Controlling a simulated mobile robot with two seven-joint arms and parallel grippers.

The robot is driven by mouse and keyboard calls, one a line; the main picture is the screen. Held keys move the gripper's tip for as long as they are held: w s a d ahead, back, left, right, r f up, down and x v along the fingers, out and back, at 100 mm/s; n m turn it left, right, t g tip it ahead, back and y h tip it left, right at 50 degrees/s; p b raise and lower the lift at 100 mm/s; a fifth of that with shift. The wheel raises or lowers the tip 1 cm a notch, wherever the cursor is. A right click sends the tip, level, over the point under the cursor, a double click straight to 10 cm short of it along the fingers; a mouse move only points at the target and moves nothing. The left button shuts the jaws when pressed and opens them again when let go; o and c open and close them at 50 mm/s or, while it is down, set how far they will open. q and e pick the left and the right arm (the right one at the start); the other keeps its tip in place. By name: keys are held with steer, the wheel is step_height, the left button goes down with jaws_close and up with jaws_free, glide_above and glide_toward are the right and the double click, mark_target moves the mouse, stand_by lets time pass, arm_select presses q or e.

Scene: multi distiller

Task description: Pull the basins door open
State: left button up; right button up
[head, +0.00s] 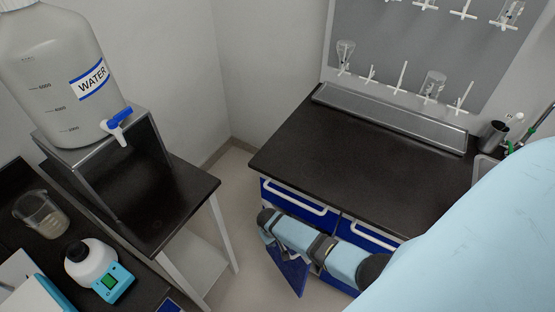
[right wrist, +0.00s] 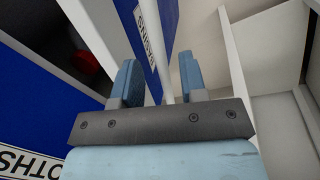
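The basins door (head: 288,274) is a blue panel under the dark counter. In the head view it stands swung out from the cabinet front, partly hidden by my right arm. In the right wrist view its label (right wrist: 147,32) reads BASINS, and its white bar handle (right wrist: 162,45) runs between the fingers of my right gripper (right wrist: 160,78). The fingers are apart, one on each side of the handle, with gaps showing; I cannot tell whether either touches it. My left gripper is out of view.
A blue front with a partly cut-off label (right wrist: 22,162) and a dark opening with a red object (right wrist: 85,62) show left of the door. A side table (head: 190,190) stands left of the counter (head: 375,150), with floor between them.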

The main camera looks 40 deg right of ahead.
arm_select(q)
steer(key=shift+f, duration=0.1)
arm_select(e)
steer(key=shift+f, duration=0.45)
jaws_close()
steer(key=shift+w, duration=0.1)
